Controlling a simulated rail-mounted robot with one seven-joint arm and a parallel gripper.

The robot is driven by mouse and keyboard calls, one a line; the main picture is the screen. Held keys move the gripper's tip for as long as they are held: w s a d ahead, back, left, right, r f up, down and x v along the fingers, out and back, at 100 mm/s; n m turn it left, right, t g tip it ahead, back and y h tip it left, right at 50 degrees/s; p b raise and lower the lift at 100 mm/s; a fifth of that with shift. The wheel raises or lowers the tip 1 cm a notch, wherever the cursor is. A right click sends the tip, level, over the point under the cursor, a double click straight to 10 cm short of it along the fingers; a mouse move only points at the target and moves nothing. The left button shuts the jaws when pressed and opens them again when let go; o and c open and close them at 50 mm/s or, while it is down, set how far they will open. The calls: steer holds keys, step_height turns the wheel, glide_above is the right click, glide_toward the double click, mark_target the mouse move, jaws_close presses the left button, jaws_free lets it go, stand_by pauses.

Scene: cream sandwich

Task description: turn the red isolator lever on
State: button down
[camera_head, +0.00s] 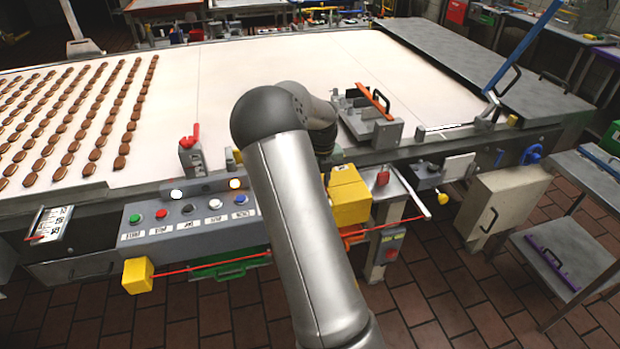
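A red lever (190,137) stands up on a small grey box (191,160) with markings on its front, at the near edge of the conveyor, left of my arm. Other red handles also show: a small red one (382,178) right of my arm, and a red part on a grey box (391,254) below it. I cannot tell for certain which is the isolator lever. My arm crosses the middle of the view. Its dark wrist end is partly behind the arm, near the conveyor edge, and my gripper's fingers are hidden.
A grey control panel (190,232) with several buttons is left of my arm. Yellow boxes (138,276) (349,200) sit at the red cord. A metal fixture with an orange bar (374,101) stands on the belt edge. Brown biscuits lie in rows at left.

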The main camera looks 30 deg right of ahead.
steer(key=shift+w+a, duration=0.1)
stand_by(0.3)
steer(key=c, duration=1.3)
jaws_free()
steer(key=shift+r, duration=0.1)
step_height(320, 180, up, 17)
steer(key=shift+r+b, duration=0.15)
steer(key=shift+b, duration=0.75)
